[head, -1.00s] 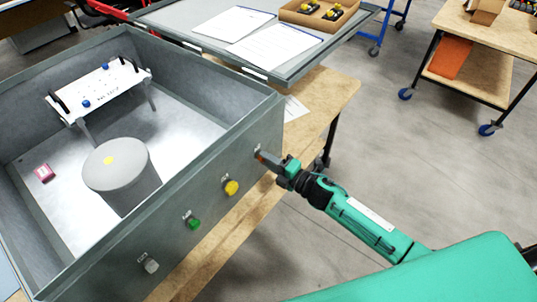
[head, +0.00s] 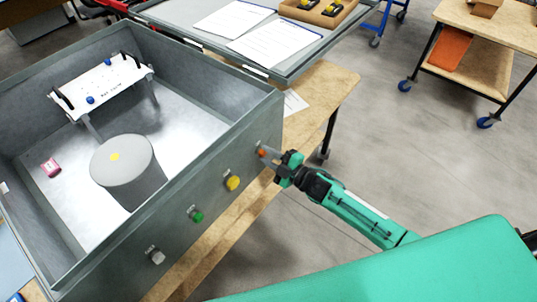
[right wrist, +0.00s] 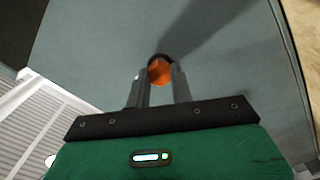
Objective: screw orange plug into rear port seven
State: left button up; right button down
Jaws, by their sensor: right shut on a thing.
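The orange plug (head: 262,153) is at the far right end of the row of ports on the grey box's outer side wall. In the right wrist view, the orange plug (right wrist: 159,70) sits between my fingertips, against a dark round ring on the wall. My right gripper (head: 267,158) is shut on it, its fingers pointing at the wall. How deep the plug sits in the port is hidden. The port labels are too small to read. My left gripper is not in view.
Along the same wall are a yellow plug (head: 233,183), a green plug (head: 196,216) and a pale grey plug (head: 157,257). Inside the open box (head: 215,160) stand a grey cylinder (head: 122,160) and a white board (head: 103,88).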

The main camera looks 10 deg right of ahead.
jog(key=shift+r+m+p, duration=0.15)
jog(key=shift+m+p, duration=0.55)
jog(key=shift+m, duration=0.5)
jog(key=shift+m+p, duration=0.45)
jog(key=shift+m, duration=1.55)
jog(key=c, duration=1.1)
grip_release()
jog(key=shift+c, duration=0.2)
jog(key=shift+s, duration=0.1)
